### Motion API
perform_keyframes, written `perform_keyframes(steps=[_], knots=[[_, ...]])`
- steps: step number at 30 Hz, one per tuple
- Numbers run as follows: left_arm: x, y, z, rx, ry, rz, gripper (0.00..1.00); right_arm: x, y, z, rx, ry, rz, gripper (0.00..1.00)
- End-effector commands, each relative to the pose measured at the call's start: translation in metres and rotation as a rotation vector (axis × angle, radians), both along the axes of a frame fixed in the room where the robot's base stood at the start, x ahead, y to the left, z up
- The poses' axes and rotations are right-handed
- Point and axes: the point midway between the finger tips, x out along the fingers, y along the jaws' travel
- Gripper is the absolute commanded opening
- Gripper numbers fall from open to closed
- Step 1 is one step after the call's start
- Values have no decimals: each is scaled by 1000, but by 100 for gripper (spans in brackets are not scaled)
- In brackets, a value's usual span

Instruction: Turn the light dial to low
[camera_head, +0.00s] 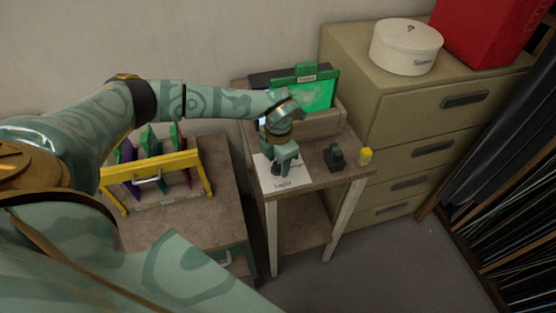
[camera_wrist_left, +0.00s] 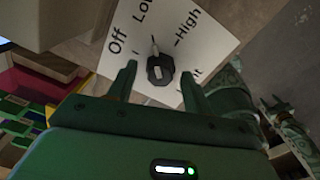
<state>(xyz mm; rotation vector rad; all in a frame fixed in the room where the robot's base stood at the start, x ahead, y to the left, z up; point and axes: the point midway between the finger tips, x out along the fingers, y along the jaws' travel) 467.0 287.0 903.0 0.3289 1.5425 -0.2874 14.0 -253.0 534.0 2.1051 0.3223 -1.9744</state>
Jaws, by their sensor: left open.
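The light dial (camera_wrist_left: 159,70) is a dark knob with a pale pointer mark, on a white label plate (camera_wrist_left: 205,30). The wrist view shows the printed words "Off", "Low" and "High", and a fourth word partly hidden by a finger. The pointer lies near the "Low" side, but its exact setting is hard to tell. My left gripper (camera_wrist_left: 158,80) is open, with one finger on each side of the dial; contact cannot be told. In the head view, my left gripper (camera_head: 281,165) is over the white plate (camera_head: 297,178) on the small table, largely covering the dial. My right gripper is not in view.
A green glowing panel (camera_head: 316,94) stands behind my gripper. A small dark object (camera_head: 334,157) and a yellow-capped jar (camera_head: 365,156) stand right of the plate. A yellow rack (camera_head: 191,158) is at left, and a drawer cabinet (camera_head: 400,100) at right.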

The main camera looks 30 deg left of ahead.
Motion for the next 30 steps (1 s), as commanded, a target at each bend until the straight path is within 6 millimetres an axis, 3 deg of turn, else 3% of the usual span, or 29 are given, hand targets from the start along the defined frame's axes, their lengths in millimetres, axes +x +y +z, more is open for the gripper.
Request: perform_keyframes(steps=[5,18,24,30], knots=[[1,0,20,0,-3,0,50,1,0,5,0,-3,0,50],[-1,-3,132,0,-4,1,50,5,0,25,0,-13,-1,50],[-1,-3,158,0,-2,0,50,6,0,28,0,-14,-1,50],[-2,-4,163,0,0,0,50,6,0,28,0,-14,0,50]])
